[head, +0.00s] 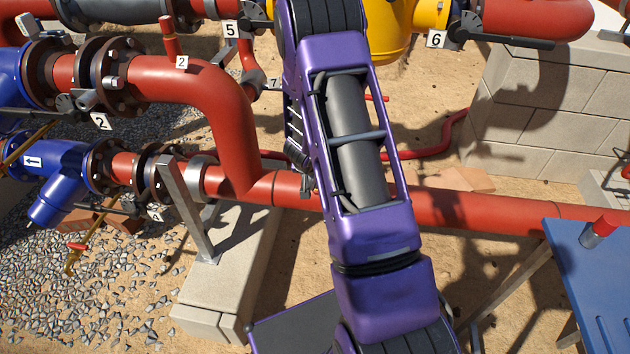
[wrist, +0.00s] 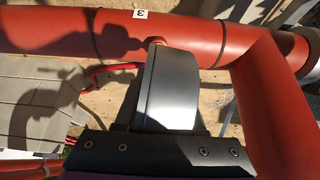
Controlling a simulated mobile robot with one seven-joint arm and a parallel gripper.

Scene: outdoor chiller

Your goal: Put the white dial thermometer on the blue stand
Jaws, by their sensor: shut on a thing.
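The thermometer (wrist: 168,92) shows edge-on in the wrist view as a thick, round, dark grey case. Its white face is turned out of sight. A small brass fitting (wrist: 156,42) shows at its far end, against the red pipe; I cannot tell whether it is joined to the pipe. My gripper (wrist: 165,118) is shut on the case, with dark fingers at its sides. In the head view my purple arm rises out of the top of the picture, and the gripper and thermometer are not seen. The blue stand (head: 592,265) is at the right edge, a flat blue top on legs.
A red-capped cylinder (head: 602,229) is on the blue stand's top. Red pipes (head: 200,85) with numbered valves run across the scene. In the wrist view, a red pipe marked 3 (wrist: 75,28) and its bend (wrist: 275,95) are close to my gripper. A block wall (head: 540,120) stands behind.

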